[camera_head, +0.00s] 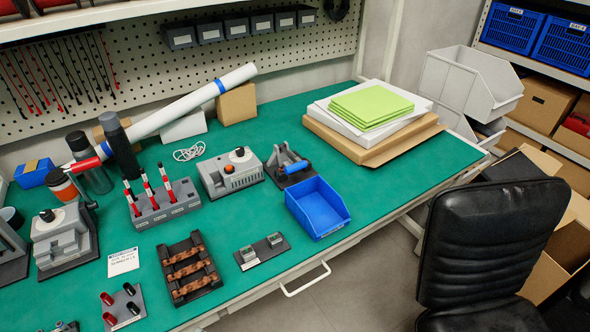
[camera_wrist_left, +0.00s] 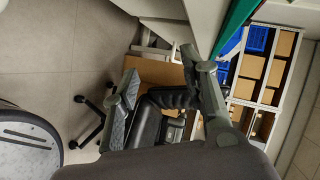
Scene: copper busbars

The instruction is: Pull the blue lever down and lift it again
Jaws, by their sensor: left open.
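The blue lever (camera_head: 296,168) is a short blue grip on a small dark device with grey uprights (camera_head: 282,157). The device stands on the green table behind the blue bin. The lever lies low, close to the device's base plate, pointing toward the front right. My left gripper (camera_wrist_left: 162,70) shows in the left wrist view with its two fingers wide apart and nothing between them. Beyond it are the floor, the chair and shelves, so it is away from the lever. Neither gripper shows in the head view.
A blue open bin (camera_head: 318,208) stands just in front of the lever device. Green sheets (camera_head: 371,104) lie stacked at the right. A black chair (camera_head: 492,240) stands by the table's edge (camera_head: 400,200).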

